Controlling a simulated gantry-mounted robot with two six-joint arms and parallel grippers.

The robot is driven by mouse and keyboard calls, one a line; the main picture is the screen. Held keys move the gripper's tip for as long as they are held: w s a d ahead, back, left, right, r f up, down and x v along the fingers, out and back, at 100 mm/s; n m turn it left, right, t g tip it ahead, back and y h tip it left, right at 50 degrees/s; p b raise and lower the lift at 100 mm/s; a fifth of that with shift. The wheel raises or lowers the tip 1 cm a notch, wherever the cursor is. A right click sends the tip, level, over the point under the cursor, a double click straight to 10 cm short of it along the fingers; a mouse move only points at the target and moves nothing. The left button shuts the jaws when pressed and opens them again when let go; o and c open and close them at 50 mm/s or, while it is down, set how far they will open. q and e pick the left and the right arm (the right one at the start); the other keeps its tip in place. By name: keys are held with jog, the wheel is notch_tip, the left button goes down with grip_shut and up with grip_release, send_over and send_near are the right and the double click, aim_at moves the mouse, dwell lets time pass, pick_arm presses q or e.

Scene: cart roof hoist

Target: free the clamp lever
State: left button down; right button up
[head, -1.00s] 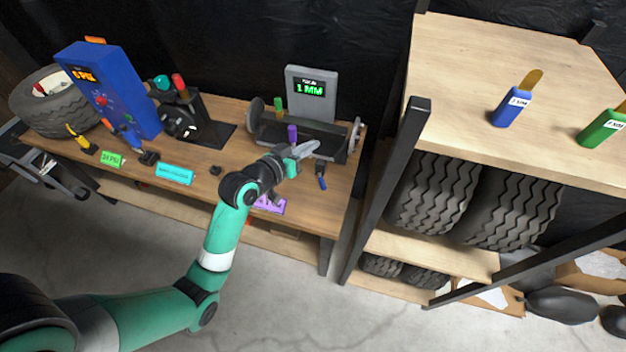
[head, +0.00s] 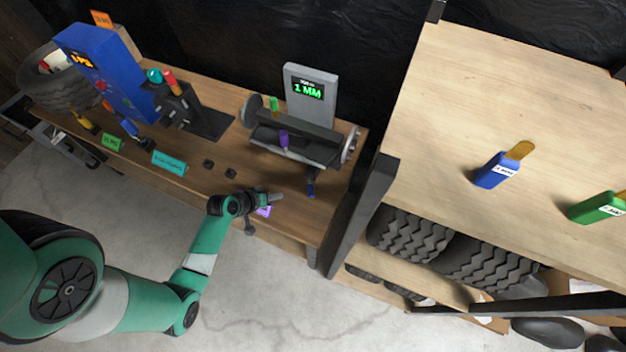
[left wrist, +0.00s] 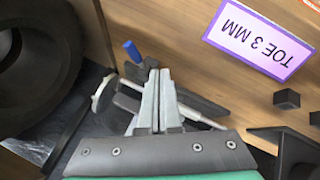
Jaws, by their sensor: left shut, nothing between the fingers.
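A small lever with a blue handle (head: 311,188), which looks like the clamp lever, hangs at the front right of the grey gauge stand (head: 310,95) reading 1 MM. My left gripper (head: 280,197) is shut and empty, left of the blue handle and above the bench's front edge. In the left wrist view its fingertips (left wrist: 158,72) lie together, and a blue handle (left wrist: 132,51) shows just beyond them, to their left. Whether they touch it I cannot tell. A purple handle (head: 284,140) stands on the stand's front. My right gripper is not in view.
A blue box (head: 105,80) and a black device (head: 178,105) stand left. A shelf post (head: 370,205) rises just right of the bench.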

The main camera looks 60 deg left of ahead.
aim_at(310, 186)
pick_arm(q)
jog(key=b+x, duration=0.1)
jog(key=x, duration=0.2)
jog(key=b+x, duration=0.2)
jog(key=x, duration=0.1)
jog(key=s+b+x, duration=0.1)
jog(key=b+x, duration=0.1)
jog(key=x, duration=0.1)
jog(key=shift+w+d+f, duration=0.1)
jog(key=shift+w+f, duration=0.15)
jog(key=shift+f, duration=0.4)
jog(key=w, duration=0.2)
jog(key=w+d+r, duration=0.1)
jog(key=shift+w, duration=0.15)
jog(key=shift+w+d+r, duration=0.1)
jog(key=shift+w+d, duration=0.05)
jog(key=shift+w, duration=0.15)
